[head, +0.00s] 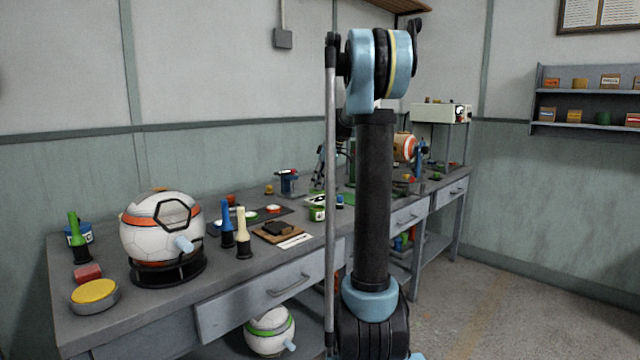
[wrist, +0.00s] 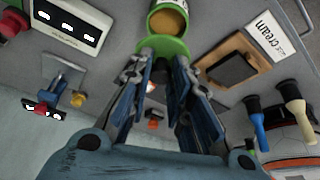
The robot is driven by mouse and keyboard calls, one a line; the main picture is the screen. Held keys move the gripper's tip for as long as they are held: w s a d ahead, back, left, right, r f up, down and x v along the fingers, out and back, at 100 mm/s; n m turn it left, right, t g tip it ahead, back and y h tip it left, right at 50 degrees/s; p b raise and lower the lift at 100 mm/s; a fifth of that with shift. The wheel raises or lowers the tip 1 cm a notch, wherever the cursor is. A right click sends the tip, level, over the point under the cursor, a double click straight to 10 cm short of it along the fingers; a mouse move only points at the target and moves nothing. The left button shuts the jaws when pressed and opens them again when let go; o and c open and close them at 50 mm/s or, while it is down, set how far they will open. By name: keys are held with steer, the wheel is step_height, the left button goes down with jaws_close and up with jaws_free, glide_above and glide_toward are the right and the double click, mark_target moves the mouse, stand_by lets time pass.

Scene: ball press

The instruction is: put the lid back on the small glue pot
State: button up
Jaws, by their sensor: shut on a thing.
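The small glue pot (wrist: 170,20) stands open at the top of the wrist view, with amber glue showing inside its rim. In the head view the pot (head: 318,214) is on the bench, just left of my arm. My gripper (wrist: 163,58) is shut on the green lid (wrist: 178,46), which lies between the fingertips. The lid is close to the pot, on the near side of its mouth in the wrist view. I cannot tell whether they touch. My arm hides part of the gripper in the head view.
A wooden board with a black pad (wrist: 232,68) and a cream label card (wrist: 268,37) lie beside the pot. Blue and cream-handled tools (head: 227,226) and a white ball on a black stand (head: 160,228) are further left on the bench.

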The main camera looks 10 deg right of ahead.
mark_target(321, 191)
steer(key=shift+f, duration=3)
steer(key=shift+s, duration=0.15)
steer(key=shift+f, duration=0.1)
stand_by(0.4)
steer(key=o, duration=1.4)
